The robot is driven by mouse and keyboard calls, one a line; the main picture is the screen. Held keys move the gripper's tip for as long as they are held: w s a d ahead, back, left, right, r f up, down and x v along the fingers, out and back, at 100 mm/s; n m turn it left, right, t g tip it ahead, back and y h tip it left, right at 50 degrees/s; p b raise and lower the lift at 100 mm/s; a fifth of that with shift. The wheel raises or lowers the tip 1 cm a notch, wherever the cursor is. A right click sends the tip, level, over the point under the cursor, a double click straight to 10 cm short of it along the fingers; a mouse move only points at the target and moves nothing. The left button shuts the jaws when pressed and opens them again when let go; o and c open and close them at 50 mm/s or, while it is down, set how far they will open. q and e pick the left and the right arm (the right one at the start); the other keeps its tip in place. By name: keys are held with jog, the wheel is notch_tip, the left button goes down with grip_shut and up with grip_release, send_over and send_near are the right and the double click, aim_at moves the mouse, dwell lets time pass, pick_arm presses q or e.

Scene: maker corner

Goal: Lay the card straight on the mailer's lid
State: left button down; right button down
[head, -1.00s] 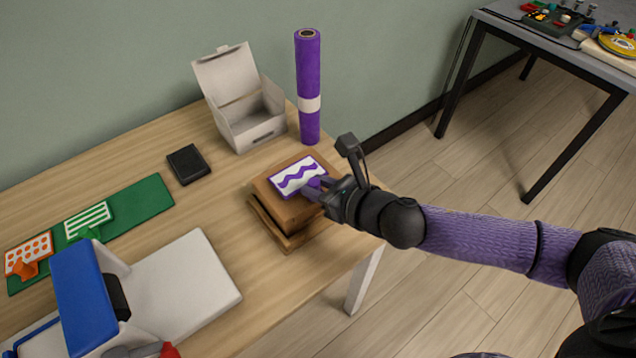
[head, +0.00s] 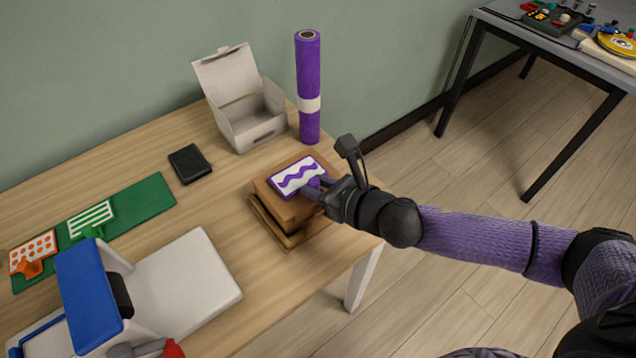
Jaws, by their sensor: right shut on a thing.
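The card (head: 298,177) is white with a purple border and a purple wavy line. It lies over the lid of the top brown mailer (head: 293,211), towards the lid's back, and looks roughly in line with it. I cannot tell whether it touches the lid. The mailer sits on another brown box (head: 281,237) that is turned a little. My right gripper (head: 316,187) comes in from the right and is shut on the purple knob at the card's near right edge. The fingers partly hide the knob. My left gripper is not in view.
An open white box (head: 254,133) and a purple roll (head: 308,75) stand behind the mailers. A green mat (head: 148,201) holds an orange-dotted card (head: 34,250) and a green-striped card (head: 91,219). A black block (head: 189,163) lies nearby. A white and blue machine (head: 87,290) stands front left.

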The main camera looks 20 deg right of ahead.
jog(key=shift+f, duration=0.4)
jog(key=shift+c, duration=1.9)
grip_release()
